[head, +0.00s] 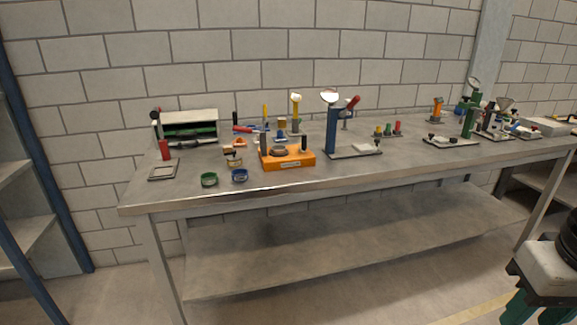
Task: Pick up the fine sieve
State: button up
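Two small round, ring-like pieces stand near the front edge of the bench at the left: a green one (209,179) and a blue one (240,175). They look like shallow sieves, but I cannot tell from here which is the fine sieve. My gripper (536,314) shows in part at the lower right corner, with a pale body and two dark green fingers pointing down. The frame's edge cuts off the fingertips, so its opening does not show. It is far to the right of both rings and in front of the bench.
A long grey bench (320,181) with a lower shelf stands against a block wall. An orange base (289,162) sits right of the rings. A blue stand (331,130) and a grey open box (190,128) are further back. The floor before the bench is clear.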

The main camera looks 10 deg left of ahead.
aim_at(239, 174)
jog(key=z, duration=0.2)
jog(key=i, duration=0.75)
jog(key=u, duration=0.45)
jog(key=i, duration=0.65)
jog(key=u, duration=0.5)
